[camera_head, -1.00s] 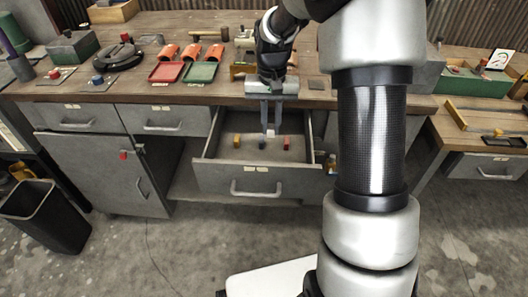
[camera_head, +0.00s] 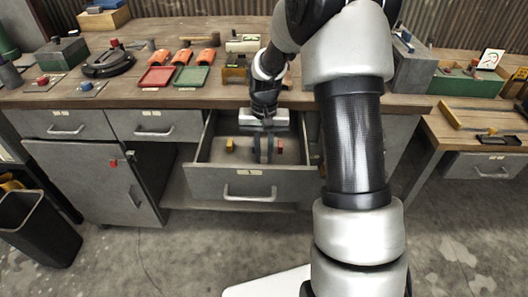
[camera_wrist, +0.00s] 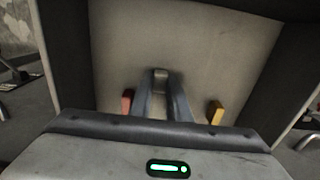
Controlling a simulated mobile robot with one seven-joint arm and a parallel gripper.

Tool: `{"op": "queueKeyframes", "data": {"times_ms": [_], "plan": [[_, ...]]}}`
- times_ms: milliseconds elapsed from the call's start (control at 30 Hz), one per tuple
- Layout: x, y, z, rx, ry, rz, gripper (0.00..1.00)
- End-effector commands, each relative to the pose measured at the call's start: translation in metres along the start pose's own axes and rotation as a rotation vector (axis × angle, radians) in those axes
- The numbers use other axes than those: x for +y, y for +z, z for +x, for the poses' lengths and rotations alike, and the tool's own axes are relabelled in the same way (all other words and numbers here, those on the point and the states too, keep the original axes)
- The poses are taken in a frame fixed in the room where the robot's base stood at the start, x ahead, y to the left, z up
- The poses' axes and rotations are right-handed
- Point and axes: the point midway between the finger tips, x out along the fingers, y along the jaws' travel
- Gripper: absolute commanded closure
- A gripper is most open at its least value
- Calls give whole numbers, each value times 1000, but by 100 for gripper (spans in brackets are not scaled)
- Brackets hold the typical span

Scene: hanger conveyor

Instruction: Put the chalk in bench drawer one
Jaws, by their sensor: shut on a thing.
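An open grey drawer (camera_head: 225,183) juts out from the bench. My gripper (camera_head: 264,158) points down inside it, between a yellow block (camera_head: 229,146) and a red block (camera_head: 280,146). The wrist view shows my gripper (camera_wrist: 162,82) with its fingers close together, shut on a small pale piece, which looks like the chalk (camera_wrist: 160,73). In the head view the fingers hide the chalk. I cannot tell whether it touches the drawer floor. The wrist view also shows the red block (camera_wrist: 127,101) and yellow block (camera_wrist: 216,112) on either side.
Two shut drawers, left (camera_head: 66,124) and middle (camera_head: 154,125), sit beside the open one. A red tray (camera_head: 156,77) and green tray (camera_head: 191,76) stand on the bench top. The drawer walls are close around my gripper. A black bin (camera_head: 38,228) stands at left.

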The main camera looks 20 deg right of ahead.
Motion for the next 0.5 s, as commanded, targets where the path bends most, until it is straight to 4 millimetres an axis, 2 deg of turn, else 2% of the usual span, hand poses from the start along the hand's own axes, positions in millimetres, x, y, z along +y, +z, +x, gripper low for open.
{"op": "queueKeyframes", "data": {"times_ms": [33, 67, 133, 500], "plan": [[0, 0, 3, -1, 0, 0, 100], [0, 0, 2, -1, 0, 0, 79], [0, 0, 2, -1, 0, 0, 67], [0, 0, -4, 0, 0, 0, 65]]}}
